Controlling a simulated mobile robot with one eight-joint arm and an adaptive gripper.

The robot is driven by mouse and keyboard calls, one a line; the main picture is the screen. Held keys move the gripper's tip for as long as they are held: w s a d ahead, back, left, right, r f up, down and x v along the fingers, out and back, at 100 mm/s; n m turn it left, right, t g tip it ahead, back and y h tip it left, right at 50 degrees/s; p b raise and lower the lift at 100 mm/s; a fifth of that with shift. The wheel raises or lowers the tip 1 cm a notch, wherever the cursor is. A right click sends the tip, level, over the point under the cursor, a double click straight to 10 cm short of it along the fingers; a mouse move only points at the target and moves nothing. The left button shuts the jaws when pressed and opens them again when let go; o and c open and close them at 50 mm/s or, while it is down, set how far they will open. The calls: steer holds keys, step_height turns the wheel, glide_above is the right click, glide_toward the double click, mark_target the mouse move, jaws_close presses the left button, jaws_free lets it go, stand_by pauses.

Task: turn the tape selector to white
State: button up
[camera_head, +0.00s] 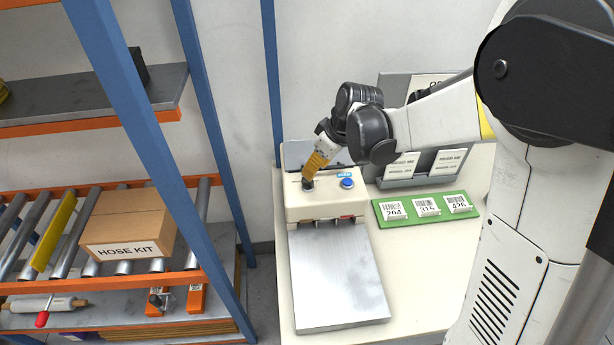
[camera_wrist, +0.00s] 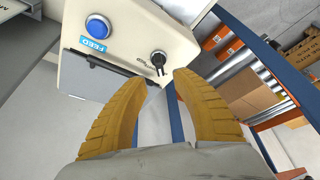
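The tape selector is a small black knob (camera_head: 307,185) on the top of a cream tape machine (camera_head: 326,203). The knob also shows in the wrist view (camera_wrist: 158,59), just beyond my fingertips, with dark lettering beside it that is too small to read. My gripper (camera_head: 314,166) points down at the knob from above. In the wrist view its two yellow fingers (camera_wrist: 166,77) are apart with nothing between them.
A blue button (camera_head: 347,183) with a FEED label sits right of the knob. A metal plate (camera_head: 336,275) lies in front of the machine. A green strip with number cards (camera_head: 427,208) is at right. A roller rack with a HOSE KIT box (camera_head: 128,225) stands left.

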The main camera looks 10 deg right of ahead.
mark_target(308, 182)
steer(key=b+x, duration=0.1)
steer(key=x, duration=0.6)
jaws_close()
